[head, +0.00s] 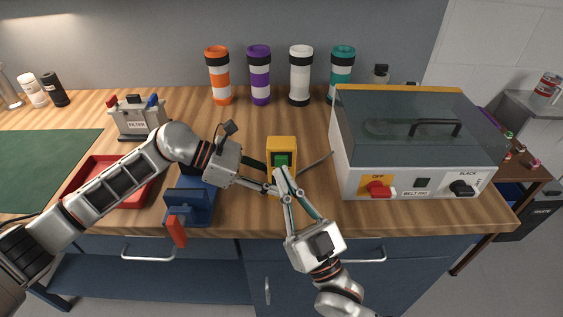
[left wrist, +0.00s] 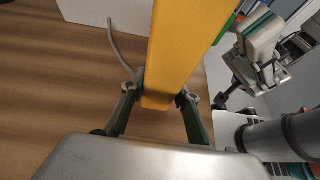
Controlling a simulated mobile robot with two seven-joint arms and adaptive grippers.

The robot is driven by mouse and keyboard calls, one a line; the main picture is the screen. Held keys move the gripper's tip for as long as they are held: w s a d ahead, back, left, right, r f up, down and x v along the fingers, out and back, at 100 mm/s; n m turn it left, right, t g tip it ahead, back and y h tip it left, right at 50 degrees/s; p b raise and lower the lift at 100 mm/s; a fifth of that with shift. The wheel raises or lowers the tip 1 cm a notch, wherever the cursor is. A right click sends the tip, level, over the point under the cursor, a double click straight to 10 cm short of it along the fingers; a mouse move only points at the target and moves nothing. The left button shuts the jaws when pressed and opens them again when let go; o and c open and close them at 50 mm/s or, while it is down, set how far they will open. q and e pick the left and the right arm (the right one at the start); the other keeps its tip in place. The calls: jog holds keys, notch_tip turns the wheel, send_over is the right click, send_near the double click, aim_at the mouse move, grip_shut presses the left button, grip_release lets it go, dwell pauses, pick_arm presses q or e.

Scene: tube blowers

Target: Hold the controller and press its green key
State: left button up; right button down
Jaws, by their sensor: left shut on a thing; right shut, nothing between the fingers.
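The yellow controller (head: 284,143) stands upright near the front of the wooden counter, with its green key (head: 281,159) facing me. My left gripper (head: 270,186) is shut on the lower part of the controller. In the left wrist view the controller (left wrist: 182,45) sits between the two fingers of my left gripper (left wrist: 161,96). My right gripper (head: 283,172) is shut and empty, its tips in front of the controller at the lower edge of the green key. I cannot tell whether they touch it. The right gripper (left wrist: 258,42) also shows beside the controller's front in the left wrist view.
A grey machine with a glass lid (head: 400,130) stands close on the right. A blue device with a red handle (head: 189,205) and a red tray (head: 90,185) are at left. A filter box (head: 137,124) stands behind them. Several coloured tubes (head: 259,75) line the back.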

pick_arm(q)
jog(key=shift+f, duration=0.1)
pick_arm(e)
jog(key=shift+w, duration=0.15)
dwell(0.4)
jog(key=shift+w, duration=0.3)
jog(key=shift+w, duration=0.4)
dwell(0.7)
jog(key=shift+s, duration=0.85)
jog(key=shift+s, duration=2.5)
